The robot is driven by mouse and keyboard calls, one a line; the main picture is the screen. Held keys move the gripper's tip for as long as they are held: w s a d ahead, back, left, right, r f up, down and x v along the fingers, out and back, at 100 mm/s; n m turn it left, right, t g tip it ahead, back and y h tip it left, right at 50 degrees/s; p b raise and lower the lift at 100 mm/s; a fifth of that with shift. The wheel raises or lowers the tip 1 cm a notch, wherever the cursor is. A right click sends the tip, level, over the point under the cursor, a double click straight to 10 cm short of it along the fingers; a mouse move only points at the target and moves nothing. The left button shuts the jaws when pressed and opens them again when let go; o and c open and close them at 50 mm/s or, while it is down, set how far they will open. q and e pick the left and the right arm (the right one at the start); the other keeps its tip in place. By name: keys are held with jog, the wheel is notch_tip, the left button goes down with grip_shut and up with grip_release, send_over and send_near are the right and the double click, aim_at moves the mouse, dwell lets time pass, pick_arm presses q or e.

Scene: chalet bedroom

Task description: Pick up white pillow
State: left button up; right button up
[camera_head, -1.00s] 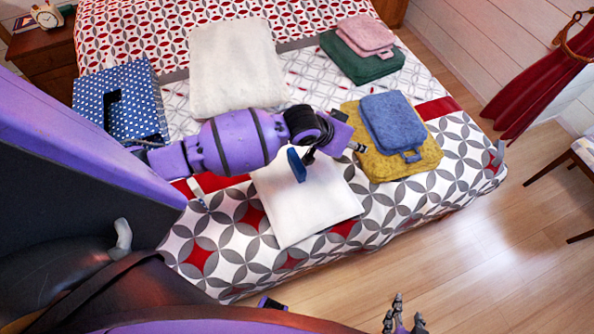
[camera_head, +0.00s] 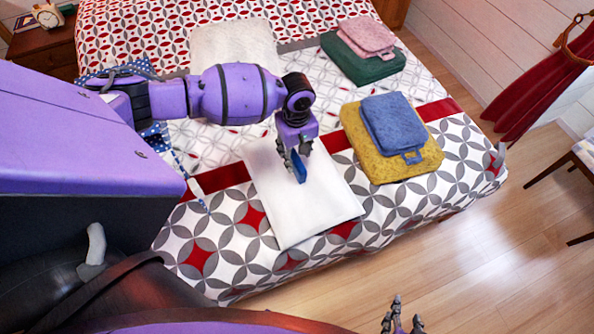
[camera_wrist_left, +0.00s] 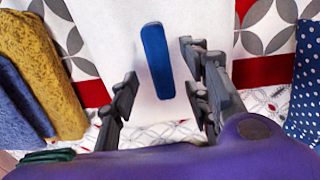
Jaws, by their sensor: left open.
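A white, soft-looking pillow (camera_head: 235,40) lies on the far part of the bed, its near part hidden by my left arm. A second flat white piece (camera_head: 300,215) lies nearer, on the patterned blanket; it also shows in the left wrist view (camera_wrist_left: 110,30). A small blue oblong object (camera_head: 299,167) is over this nearer piece, and it shows between the fingers' lines in the left wrist view (camera_wrist_left: 157,60). My left gripper (camera_head: 294,152) points down over the nearer white piece, open, fingers close to the blue object. My right gripper (camera_head: 401,318) is low at the bottom edge; its opening is unclear.
A blue towel (camera_head: 390,122) lies on a yellow one (camera_head: 370,165) right of my left gripper. A pink towel (camera_head: 367,38) on a green one (camera_head: 345,65) lies behind. A blue dotted item (camera_head: 155,137) is partly hidden by my arm.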

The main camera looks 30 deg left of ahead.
aim_at(297, 160)
pick_arm(q)
jog(key=f, duration=0.3)
jog(key=shift+s+d+f, duration=0.15)
jog(key=shift+s+f, duration=0.05)
jog(key=shift+f, duration=0.1)
grip_shut()
